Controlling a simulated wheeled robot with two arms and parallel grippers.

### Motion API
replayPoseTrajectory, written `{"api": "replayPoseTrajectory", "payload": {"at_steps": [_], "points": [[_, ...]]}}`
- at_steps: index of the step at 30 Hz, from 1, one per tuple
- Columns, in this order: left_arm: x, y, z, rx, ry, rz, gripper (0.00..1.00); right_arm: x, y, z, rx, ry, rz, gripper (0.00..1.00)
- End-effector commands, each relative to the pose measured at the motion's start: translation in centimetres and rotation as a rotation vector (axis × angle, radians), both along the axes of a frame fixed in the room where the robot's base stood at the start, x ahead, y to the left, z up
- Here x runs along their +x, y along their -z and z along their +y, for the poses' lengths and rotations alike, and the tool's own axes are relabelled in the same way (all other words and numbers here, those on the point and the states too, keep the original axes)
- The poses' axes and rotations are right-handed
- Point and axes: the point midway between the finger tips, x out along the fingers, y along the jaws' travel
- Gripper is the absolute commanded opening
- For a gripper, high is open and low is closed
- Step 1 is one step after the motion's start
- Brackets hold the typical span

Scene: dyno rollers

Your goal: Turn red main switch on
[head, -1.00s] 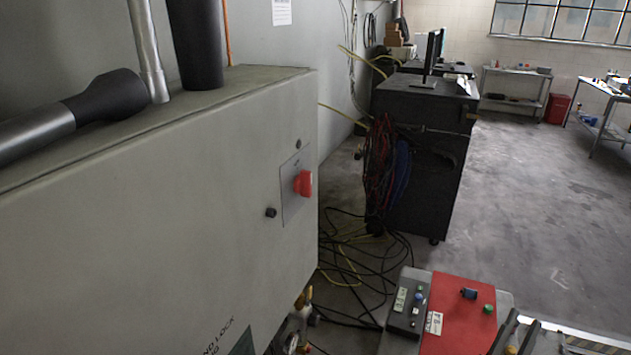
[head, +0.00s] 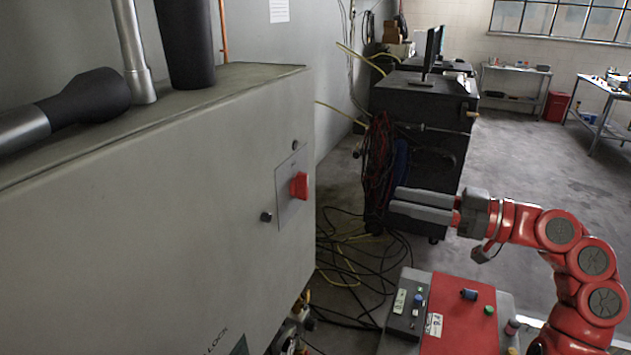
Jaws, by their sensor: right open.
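The red main switch (head: 299,186) is a small red knob on a plate on the side of the large grey cabinet (head: 150,215), left of the picture's middle. My right gripper (head: 392,204) is at the end of the red arm that comes in from the right. Its two grey fingers point left toward the cabinet, apart from the switch with a clear gap in the picture. It is open and nothing shows between the fingers. My left gripper is not in view.
A red-topped control box (head: 460,310) with buttons stands below my right arm. Black and yellow cables (head: 345,250) lie on the floor. A black cart (head: 425,110) with a monitor stands behind the gripper. Black and metal tubes (head: 190,45) rest on the cabinet top.

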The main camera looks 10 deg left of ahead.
Motion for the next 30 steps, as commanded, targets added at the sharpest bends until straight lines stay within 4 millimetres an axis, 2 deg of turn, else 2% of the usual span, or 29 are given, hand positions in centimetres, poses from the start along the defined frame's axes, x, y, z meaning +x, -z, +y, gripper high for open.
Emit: {"api": "replayPoseTrajectory", "payload": {"at_steps": [5, 15, 21, 26, 30], "points": [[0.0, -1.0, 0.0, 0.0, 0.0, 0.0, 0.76, 0.1, -0.3, 2.5, -0.005, -0.011, -0.004, 0.45], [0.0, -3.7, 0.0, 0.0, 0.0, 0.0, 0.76, 1.7, -0.5, 10.5, 0.0, -0.009, -0.001, 0.45], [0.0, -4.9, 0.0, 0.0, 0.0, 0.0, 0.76, 2.5, -0.3, 14.4, -0.002, -0.007, 0.001, 0.45], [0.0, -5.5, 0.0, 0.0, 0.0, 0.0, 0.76, 3.0, -0.2, 16.2, 0.0, -0.004, 0.0, 0.45], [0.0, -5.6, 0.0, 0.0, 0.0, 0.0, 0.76, 3.1, -0.1, 16.8, 0.0, -0.003, -0.001, 0.45]]}}
